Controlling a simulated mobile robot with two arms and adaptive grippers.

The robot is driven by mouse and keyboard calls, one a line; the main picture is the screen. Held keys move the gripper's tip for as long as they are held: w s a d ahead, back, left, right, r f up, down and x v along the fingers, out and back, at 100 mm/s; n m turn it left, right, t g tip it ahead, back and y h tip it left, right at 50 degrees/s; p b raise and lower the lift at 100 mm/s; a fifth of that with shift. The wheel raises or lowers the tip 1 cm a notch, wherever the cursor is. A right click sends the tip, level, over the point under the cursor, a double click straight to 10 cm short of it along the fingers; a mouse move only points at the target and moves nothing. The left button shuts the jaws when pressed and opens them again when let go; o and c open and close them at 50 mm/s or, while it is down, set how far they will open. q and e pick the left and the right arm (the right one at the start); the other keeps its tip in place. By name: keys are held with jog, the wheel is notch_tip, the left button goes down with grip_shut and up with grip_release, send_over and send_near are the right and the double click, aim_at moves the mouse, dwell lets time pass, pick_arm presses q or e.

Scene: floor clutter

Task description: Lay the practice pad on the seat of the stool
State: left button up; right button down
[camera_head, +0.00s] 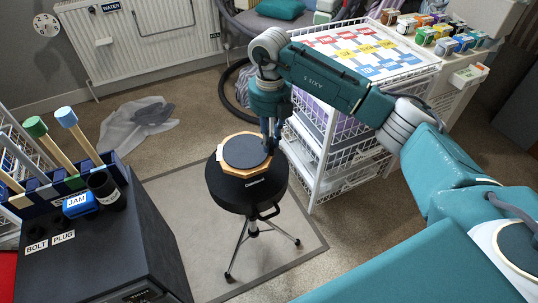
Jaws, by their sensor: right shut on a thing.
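The practice pad (244,151) is an octagonal wooden-edged board with a round dark grey face. It lies roughly flat at the seat of the black round stool (239,194), covering most of its top. Whether it rests on the seat or hovers just above it, I cannot tell. My right gripper (270,143) points down and is shut on the pad's right edge; its fingertips are partly hard to make out. The stool stands on a chrome tripod. My left gripper is not in view.
A white wire drawer unit (333,150) stands close right of the stool, with a coloured chart on top. A black speaker-like box (100,250) with labelled holders stands at the left. The stool is on a grey mat (190,220); a crumpled clear bag (138,125) lies behind.

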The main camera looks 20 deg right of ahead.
aim_at(269, 154)
notch_tip(269, 154, down, 6)
jog(key=shift+r+b, duration=0.2)
jog(key=shift+b, duration=0.15)
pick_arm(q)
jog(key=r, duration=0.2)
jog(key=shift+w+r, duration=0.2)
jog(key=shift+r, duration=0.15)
pick_arm(e)
jog(key=shift+f, duration=0.15)
jog(key=shift+f, duration=0.1)
jog(key=c, duration=1.7)
grip_release()
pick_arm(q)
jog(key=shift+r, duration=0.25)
pick_arm(e)
jog(key=shift+o, duration=0.2)
jog(key=shift+r, duration=0.3)
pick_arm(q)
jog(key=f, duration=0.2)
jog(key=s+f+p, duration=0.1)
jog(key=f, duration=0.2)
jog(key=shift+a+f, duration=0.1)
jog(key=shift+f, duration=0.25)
pick_arm(e)
notch_tip(269, 154, up, 12)
jog(key=shift+f, duration=0.15)
